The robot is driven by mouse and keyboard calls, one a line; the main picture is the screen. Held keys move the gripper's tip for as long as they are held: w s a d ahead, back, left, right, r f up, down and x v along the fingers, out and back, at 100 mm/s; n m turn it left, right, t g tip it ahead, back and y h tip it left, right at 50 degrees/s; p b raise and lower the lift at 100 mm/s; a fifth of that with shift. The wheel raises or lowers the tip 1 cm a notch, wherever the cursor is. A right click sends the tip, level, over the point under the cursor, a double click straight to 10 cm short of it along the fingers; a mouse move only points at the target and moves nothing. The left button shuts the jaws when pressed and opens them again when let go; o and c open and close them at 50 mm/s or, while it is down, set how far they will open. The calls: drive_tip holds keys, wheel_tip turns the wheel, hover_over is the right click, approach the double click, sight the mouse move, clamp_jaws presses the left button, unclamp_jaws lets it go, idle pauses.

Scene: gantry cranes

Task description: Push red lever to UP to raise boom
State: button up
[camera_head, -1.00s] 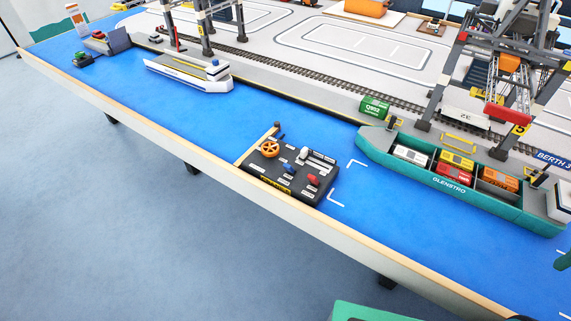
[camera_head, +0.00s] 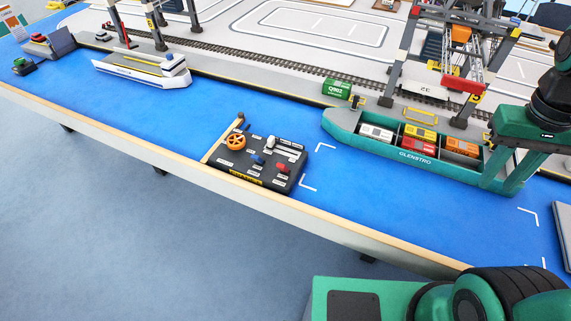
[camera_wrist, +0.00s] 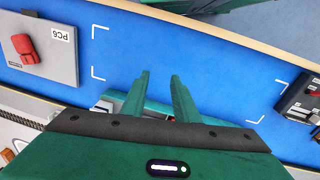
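The red lever (camera_head: 282,168) is a small red knob on the black control box (camera_head: 255,180), near its right front corner. The box lies on the blue table by the front edge. My gripper (camera_wrist: 161,78) is open and empty in the wrist view, its two green fingers apart above the blue surface and the ship area. Part of the control box (camera_wrist: 298,100) shows at the right edge of the wrist view, well away from the fingers. The grey gantry crane (camera_head: 402,52) stands behind the ship.
The box also carries an orange wheel (camera_head: 236,142), a blue lever (camera_head: 258,159) and a white lever (camera_head: 271,142). A green container ship (camera_head: 345,126) lies right of it. A grey panel with a red part (camera_wrist: 42,48) is at left in the wrist view. Blue surface around the box is clear.

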drive_tip(key=w+a+n+t+h, duration=0.1)
drive_tip(key=w+a+n, duration=0.4)
drive_tip(key=w+a, duration=0.25)
drive_tip(key=n+t, duration=0.4)
drive_tip(key=n, duration=0.8)
approach(282, 166)
drive_tip(key=f, duration=0.1)
drive_tip(key=x, duration=1)
drive_tip(key=shift+w+f, duration=0.1)
drive_tip(key=shift+w, duration=0.2)
